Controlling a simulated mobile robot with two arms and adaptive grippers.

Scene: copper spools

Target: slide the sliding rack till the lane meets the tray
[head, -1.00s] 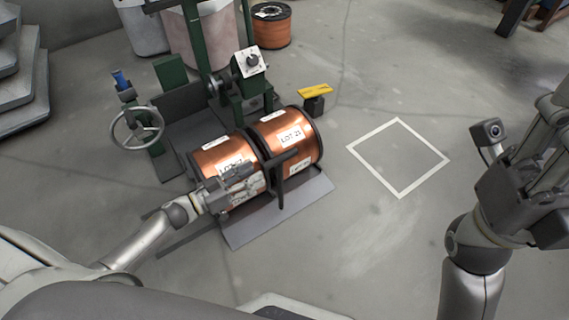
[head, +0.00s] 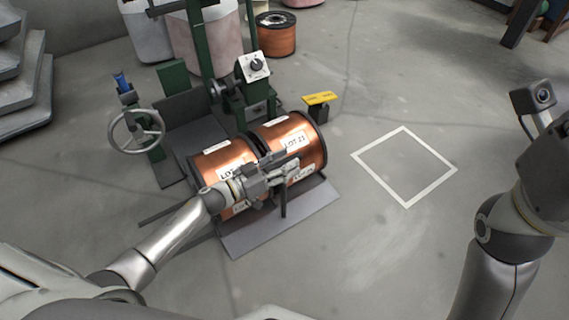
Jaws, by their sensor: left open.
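The sliding rack is a dark frame with an upright post (head: 283,200) at its front, and it stands by a flat grey plate (head: 262,236). Two copper spools lie on their sides in it: a left spool (head: 212,163) and a right spool (head: 311,146) labelled LOT 21. My left gripper (head: 291,163) is open in front of the spools, at the top of the post. Whether it touches the post I cannot tell. A dark flat surface (head: 192,138) behind the rack may be the tray. My right arm is at the right edge, its fingers out of frame.
A green machine with a handwheel (head: 137,131) and a white dial box (head: 254,66) stands behind the rack. A small yellow-topped stand (head: 319,101) is to its right. A white square outline (head: 404,202) marks clear floor. Another spool (head: 276,39) stands at the back.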

